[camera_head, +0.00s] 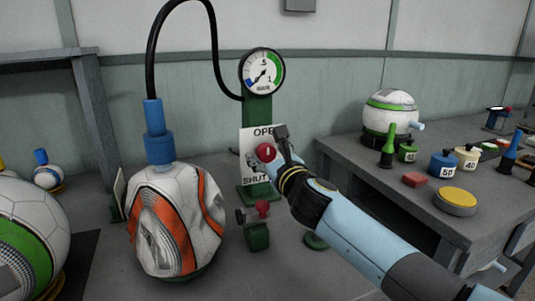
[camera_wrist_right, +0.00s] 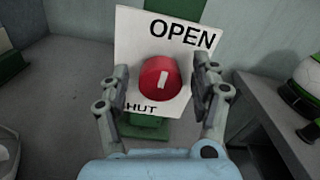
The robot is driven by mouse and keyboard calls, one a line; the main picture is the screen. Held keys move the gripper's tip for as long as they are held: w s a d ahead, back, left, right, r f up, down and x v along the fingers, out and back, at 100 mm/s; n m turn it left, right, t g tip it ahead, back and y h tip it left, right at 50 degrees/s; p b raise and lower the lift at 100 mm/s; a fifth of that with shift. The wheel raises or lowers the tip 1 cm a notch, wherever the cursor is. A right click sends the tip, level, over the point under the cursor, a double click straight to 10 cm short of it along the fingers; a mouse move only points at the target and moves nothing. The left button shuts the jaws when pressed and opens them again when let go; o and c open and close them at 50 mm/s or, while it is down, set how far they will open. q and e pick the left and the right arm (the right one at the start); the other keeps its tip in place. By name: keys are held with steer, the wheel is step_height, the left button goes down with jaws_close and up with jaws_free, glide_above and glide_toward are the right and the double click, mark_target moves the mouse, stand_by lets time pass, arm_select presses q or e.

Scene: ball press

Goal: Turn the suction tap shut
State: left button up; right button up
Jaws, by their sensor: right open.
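The suction tap (camera_head: 265,152) is a red round knob with a white mark, in front of a white plate (camera_head: 249,137) lettered OPEN above and SHUT below. In the right wrist view the red knob (camera_wrist_right: 160,78) sits between the fingers, and its white mark stands nearly upright. My right gripper (camera_head: 283,142) is at the knob; in the right wrist view (camera_wrist_right: 162,85) its fingers are apart on either side of it. I cannot tell whether they touch it. The plate's left lettering is partly hidden by a finger. My left gripper is not in view.
A gauge (camera_head: 262,72) tops the green post. A black hose runs to a blue fitting (camera_head: 158,132) on a crumpled white and orange ball (camera_head: 177,222). A small green valve with a red knob (camera_head: 262,209) stands nearby. A side table (camera_head: 370,160) at right holds several items.

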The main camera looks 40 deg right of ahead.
steer(key=c, duration=1.2)
steer(key=shift+r+n+p, duration=0.1)
steer(key=shift+n+p, duration=1.05)
steer(key=shift+n, duration=0.35)
steer(key=n+p, duration=0.2)
steer(key=n, duration=0.2)
steer(key=shift+a+n, duration=0.15)
steer(key=shift+n, duration=0.15)
steer(key=n+p, duration=0.1)
steer(key=n, duration=0.2)
steer(key=n+p, duration=0.1)
steer(key=n, duration=0.1)
steer(key=shift+f+p, duration=0.25)
steer(key=shift+p, duration=0.1)
steer(key=n+p, duration=0.2)
steer(key=n, duration=0.3)
steer(key=shift+f, duration=0.15)
steer(key=shift+n, duration=0.4)
steer(key=shift+f, duration=0.1)
